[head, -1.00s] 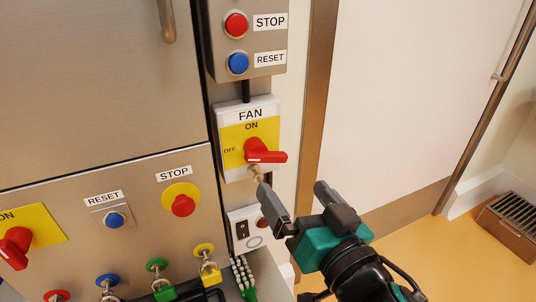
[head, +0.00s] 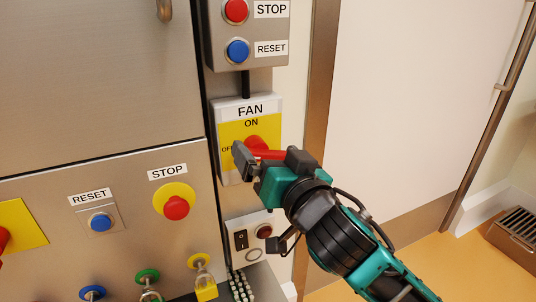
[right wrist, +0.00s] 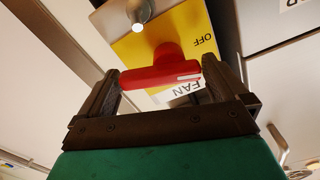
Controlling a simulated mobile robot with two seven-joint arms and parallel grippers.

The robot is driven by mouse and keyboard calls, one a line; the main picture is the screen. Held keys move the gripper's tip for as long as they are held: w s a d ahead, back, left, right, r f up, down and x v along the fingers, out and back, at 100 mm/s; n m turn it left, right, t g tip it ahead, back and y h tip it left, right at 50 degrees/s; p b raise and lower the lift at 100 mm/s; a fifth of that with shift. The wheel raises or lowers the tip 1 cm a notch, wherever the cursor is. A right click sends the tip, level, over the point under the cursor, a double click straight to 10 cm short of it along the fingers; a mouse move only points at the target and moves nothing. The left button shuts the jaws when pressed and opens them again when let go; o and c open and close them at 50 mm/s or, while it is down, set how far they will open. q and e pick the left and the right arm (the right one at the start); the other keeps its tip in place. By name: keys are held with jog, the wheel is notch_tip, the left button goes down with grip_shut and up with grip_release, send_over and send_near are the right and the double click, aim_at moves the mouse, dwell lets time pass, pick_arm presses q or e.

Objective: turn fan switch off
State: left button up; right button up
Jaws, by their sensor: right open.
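The fan switch is a grey box with a yellow plate (head: 232,129) marked FAN, ON and OFF, on the machine's right post. Its red handle (head: 257,145) sticks out to the right in the head view, partly hidden by my right gripper (head: 271,160). ON is above the handle and OFF is to its left. In the right wrist view the red handle (right wrist: 158,74) lies across the gap between the two open fingers of my right gripper (right wrist: 163,88). I cannot tell whether either finger touches it. My left gripper is out of view.
A box with a red STOP button (head: 235,10) and a blue RESET button (head: 237,51) is above the switch. A small black rocker switch (head: 241,239) is below it. Another STOP button (head: 176,207) is at left. A pale door (head: 410,90) is at right.

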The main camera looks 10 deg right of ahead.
jog(key=shift+w+a, duration=0.1)
jog(key=shift+w, duration=0.35)
jog(key=c, duration=0.7)
jog(key=shift+r+n+p, duration=0.2)
jog(key=shift+n+p, duration=0.1)
jog(key=shift+p, duration=0.2)
jog(key=n+p, duration=0.2)
jog(key=shift+r+p, duration=0.15)
jog(key=shift+p, duration=0.2)
jog(key=shift+n, duration=0.6)
jog(key=o, duration=0.7)
